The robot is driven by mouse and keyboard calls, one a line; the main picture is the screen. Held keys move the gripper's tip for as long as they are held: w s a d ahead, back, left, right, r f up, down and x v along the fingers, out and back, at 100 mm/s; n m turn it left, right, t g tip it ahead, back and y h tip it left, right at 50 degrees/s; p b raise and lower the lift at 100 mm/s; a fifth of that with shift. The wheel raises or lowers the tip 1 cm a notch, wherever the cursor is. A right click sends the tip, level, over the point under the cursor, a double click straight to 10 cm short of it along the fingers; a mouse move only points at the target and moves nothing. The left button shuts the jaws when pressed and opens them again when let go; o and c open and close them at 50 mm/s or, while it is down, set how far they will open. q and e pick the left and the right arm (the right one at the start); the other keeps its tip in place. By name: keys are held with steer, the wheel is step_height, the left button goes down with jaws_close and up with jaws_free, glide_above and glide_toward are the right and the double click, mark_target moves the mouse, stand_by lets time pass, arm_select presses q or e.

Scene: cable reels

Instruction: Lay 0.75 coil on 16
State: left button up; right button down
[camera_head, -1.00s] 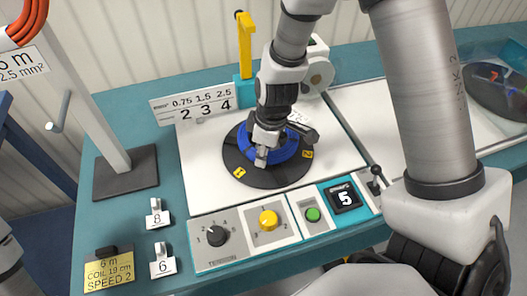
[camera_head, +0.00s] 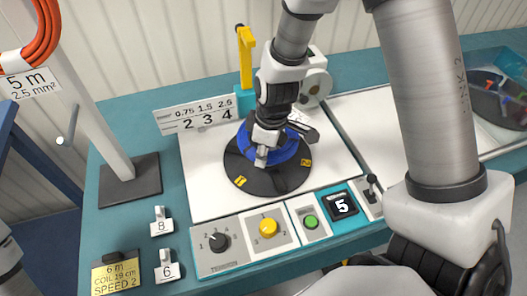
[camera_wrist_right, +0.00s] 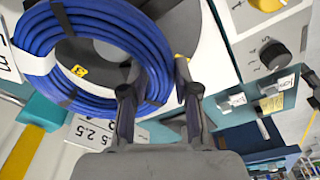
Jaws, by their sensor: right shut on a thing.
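A blue cable coil (camera_head: 287,152) lies on a black round disc (camera_head: 262,187) on the white deck of the machine. The disc has yellow number marks. My right gripper (camera_head: 262,154) is at the near left side of the coil, pointing down. In the right wrist view, the coil (camera_wrist_right: 135,45) has dark ties around it, and the right gripper's fingers (camera_wrist_right: 158,95) are at its rim, shut on it. The arm hides part of the coil in the head view. No mark reading 16 can be made out. My left gripper is out of view.
A stand at the left holds an orange coil (camera_head: 42,38) over a "5 m 2.5 mm²" sign. A control panel (camera_head: 230,260) with knobs, a green button and a display (camera_head: 341,205) reading 5 lies in front. Small tags 8 (camera_head: 161,222) and 6 (camera_head: 167,266) stand left of it.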

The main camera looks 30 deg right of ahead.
arm_select(q)
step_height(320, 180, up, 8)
steer(key=p, duration=0.8)
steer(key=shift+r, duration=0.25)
arm_select(e)
step_height(320, 180, up, 10)
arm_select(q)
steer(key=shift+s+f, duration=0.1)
arm_select(e)
steer(key=shift+f, duration=0.15)
